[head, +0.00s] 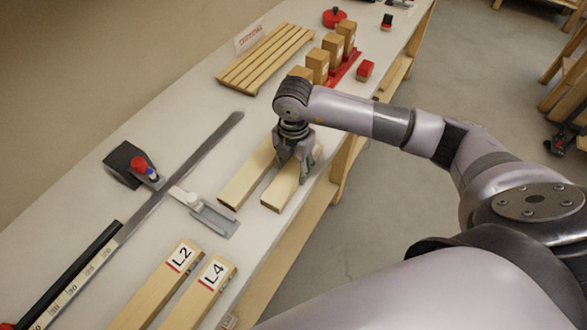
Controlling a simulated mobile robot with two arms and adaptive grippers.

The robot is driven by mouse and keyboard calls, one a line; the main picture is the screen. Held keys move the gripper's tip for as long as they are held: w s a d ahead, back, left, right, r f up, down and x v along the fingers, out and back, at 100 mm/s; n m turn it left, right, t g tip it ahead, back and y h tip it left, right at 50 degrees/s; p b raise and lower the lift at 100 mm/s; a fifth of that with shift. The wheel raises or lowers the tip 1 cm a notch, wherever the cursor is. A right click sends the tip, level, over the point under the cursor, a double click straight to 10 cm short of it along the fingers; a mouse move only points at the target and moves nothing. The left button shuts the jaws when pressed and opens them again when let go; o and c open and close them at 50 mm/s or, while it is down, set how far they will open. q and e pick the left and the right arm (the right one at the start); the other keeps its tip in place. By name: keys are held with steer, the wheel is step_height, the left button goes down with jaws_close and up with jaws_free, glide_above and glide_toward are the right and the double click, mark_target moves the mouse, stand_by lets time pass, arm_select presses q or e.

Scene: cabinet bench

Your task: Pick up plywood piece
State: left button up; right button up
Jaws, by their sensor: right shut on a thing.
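Two plain, pale wooden pieces lie side by side on the bench. The left one (243,183) is beside my right gripper, and the right one (280,194) is under it. My right gripper (293,173) points down and is shut on the right piece, its fingers on either side of it. The far part of that piece is hidden behind the gripper. I cannot tell whether the piece is lifted off the bench. My left gripper is not in view.
Boards marked L2 (163,289) and L4 (203,294) lie nearer. A metal rail with a scale (75,280), a black block (124,164) and a grey clamp (214,217) are to the left. A slatted rack (262,60) and upright wooden blocks (318,66) stand beyond.

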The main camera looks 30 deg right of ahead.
steer(key=shift+r, duration=0.15)
step_height(320, 180, up, 11)
steer(key=b, duration=0.2)
step_height(320, 180, up, 9)
glide_above(293, 169)
steer(key=shift+s, duration=0.1)
